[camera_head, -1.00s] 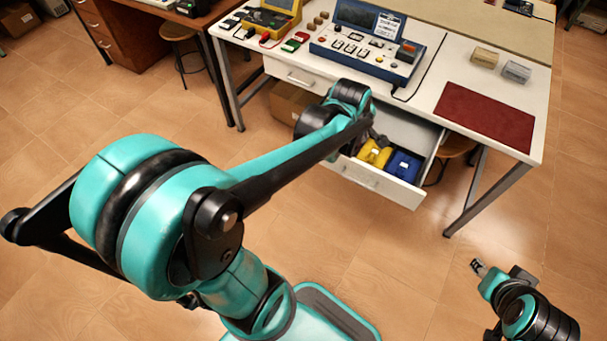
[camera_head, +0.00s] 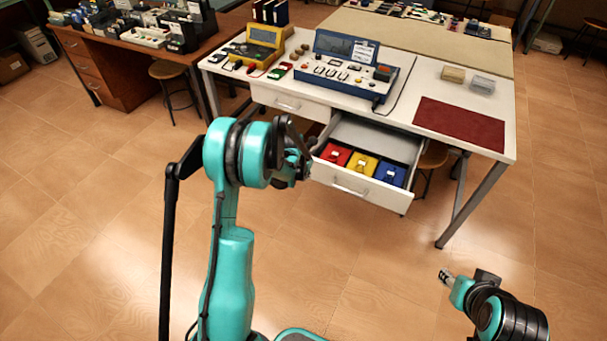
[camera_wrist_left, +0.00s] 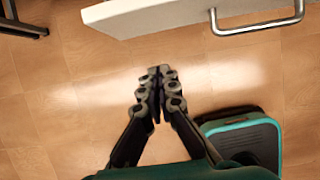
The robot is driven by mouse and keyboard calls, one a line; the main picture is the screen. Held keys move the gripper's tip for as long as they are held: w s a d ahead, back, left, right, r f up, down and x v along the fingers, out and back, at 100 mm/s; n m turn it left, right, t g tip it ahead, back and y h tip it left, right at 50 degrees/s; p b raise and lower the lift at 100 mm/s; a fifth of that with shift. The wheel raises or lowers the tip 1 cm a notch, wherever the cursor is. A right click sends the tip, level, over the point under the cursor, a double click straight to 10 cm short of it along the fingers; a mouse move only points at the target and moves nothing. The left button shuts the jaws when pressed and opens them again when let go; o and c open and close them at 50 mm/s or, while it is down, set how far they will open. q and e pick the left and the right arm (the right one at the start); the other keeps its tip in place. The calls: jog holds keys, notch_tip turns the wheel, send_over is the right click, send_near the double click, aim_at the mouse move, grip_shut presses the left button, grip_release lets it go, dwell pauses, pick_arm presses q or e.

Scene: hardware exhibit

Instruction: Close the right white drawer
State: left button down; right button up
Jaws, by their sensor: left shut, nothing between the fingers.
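The right white drawer (camera_head: 352,188) is pulled out from under the white table, with red, yellow and blue items inside it. Its front and metal handle (camera_wrist_left: 258,27) show at the top of the left wrist view. My left gripper (camera_wrist_left: 157,72) is shut and empty, with its fingertips apart from the drawer front and left of the handle in that view. In the head view the left gripper is beside the drawer's left front corner, mostly hidden by the arm. My right gripper (camera_head: 445,276) is low at the right, away from the drawer; its fingers are too small to judge.
The white table (camera_head: 407,118) carries a blue instrument case (camera_head: 357,67), a yellow case (camera_head: 252,47) and a dark red mat (camera_head: 460,124). The left white drawer (camera_head: 290,104) is closed. A stool stands behind the table's right leg. The floor in front is clear.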

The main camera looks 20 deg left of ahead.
aim_at(312, 171)
pick_arm(q)
jog(key=w+f+b, duration=0.1)
jog(key=w+f, duration=0.1)
jog(key=w, duration=0.1)
jog(key=w+f+b, duration=0.1)
jog(key=w+f, duration=0.2)
jog(key=shift+d+b, duration=0.1)
jog(key=shift+b, duration=0.3)
jog(key=shift+w, duration=0.1)
